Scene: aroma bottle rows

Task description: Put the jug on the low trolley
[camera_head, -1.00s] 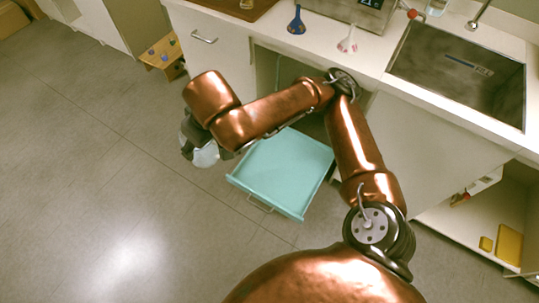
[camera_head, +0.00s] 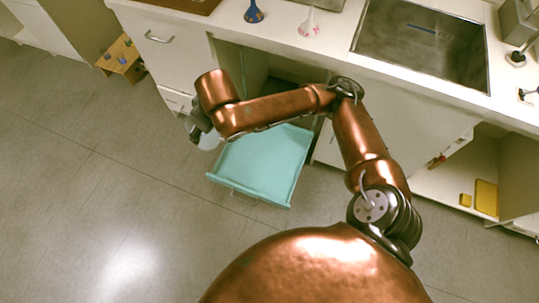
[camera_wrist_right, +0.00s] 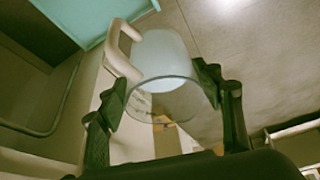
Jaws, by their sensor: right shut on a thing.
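The jug (camera_head: 207,139) is pale and translucent and mostly hidden behind my arm in the head view. In the right wrist view the jug (camera_wrist_right: 163,52) shows its round clear rim and a beige handle at its left. My right gripper (camera_wrist_right: 160,82) is shut on the jug, with one finger on each side of it. In the head view the right gripper (camera_head: 194,124) is left of the teal drawer, off the floor. A low wooden stand (camera_head: 117,59) with small blue things stands on the floor at upper left; I cannot tell whether it is the trolley. My left gripper is out of view.
The teal drawer (camera_head: 257,178) juts out under the counter (camera_head: 285,42), close to the right gripper. The open floor (camera_head: 75,180) at left is clear.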

